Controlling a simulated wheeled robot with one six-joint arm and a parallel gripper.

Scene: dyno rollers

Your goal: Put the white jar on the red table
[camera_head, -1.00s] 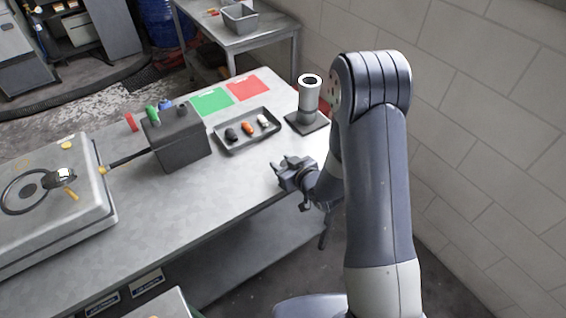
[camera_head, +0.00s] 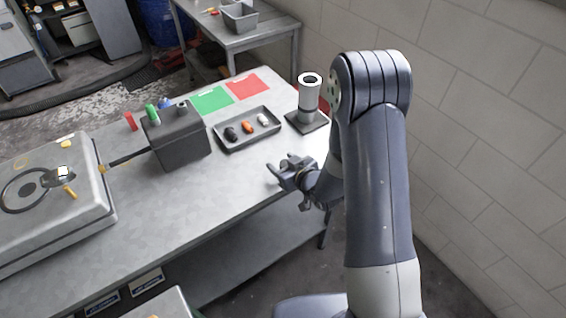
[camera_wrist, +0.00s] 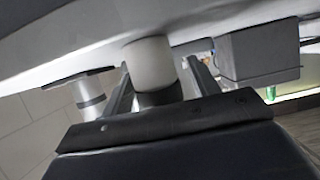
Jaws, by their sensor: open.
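A white jar (camera_wrist: 150,63) with a dark end shows in the wrist view, between the two fingers of my gripper (camera_wrist: 157,88). The wrist view is upside down, with the bench surface at the top. In the head view my gripper (camera_head: 284,172) is at the bench's near right edge, in front of the tray. Its fingers are apart; a small dark round top shows between them, and the jar's white body is hidden there. No red table shows; a flat red sheet (camera_head: 249,88) lies on the workbench (camera_head: 190,220) toward the back.
A grey tray (camera_head: 237,150) holds a black, an orange and a white small item. A green sheet (camera_head: 211,101) lies beside the red one. A grey cylinder (camera_head: 309,92) stands on a dark base near the wall. A dark box (camera_head: 178,142) stands left of the tray.

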